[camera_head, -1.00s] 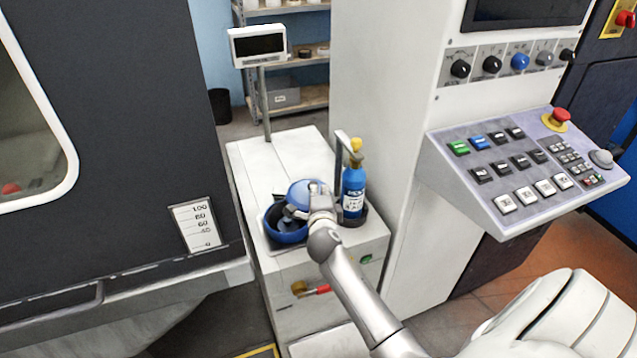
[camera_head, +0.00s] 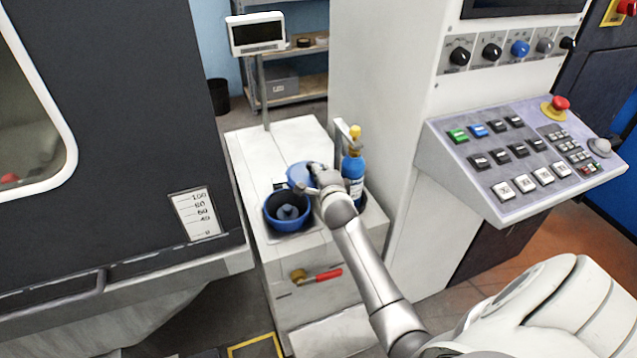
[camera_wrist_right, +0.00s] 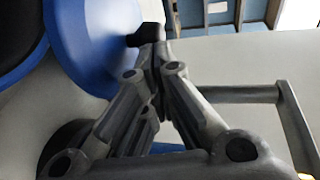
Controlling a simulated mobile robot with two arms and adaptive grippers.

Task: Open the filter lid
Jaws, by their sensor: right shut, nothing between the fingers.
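The blue filter housing (camera_head: 285,225) is a round open bowl on top of the white cabinet, with a knob-like part inside it. Its blue lid (camera_head: 301,174) stands raised on the far side of the bowl, tilted away from the opening. My right gripper (camera_head: 313,190) is at the right edge of the lid and partly hides it. In the right wrist view, the shut, empty fingers (camera_wrist_right: 152,38) are beside the blue lid (camera_wrist_right: 92,45); I cannot tell whether they touch it. My left gripper is not in view.
A blue bottle (camera_head: 353,176) with a yellow top stands close right of my gripper. A red-handled valve (camera_head: 322,276) is on the cabinet front. A button panel (camera_head: 525,165) juts out at right, a dark machine (camera_head: 110,150) at left. The cabinet top behind is clear.

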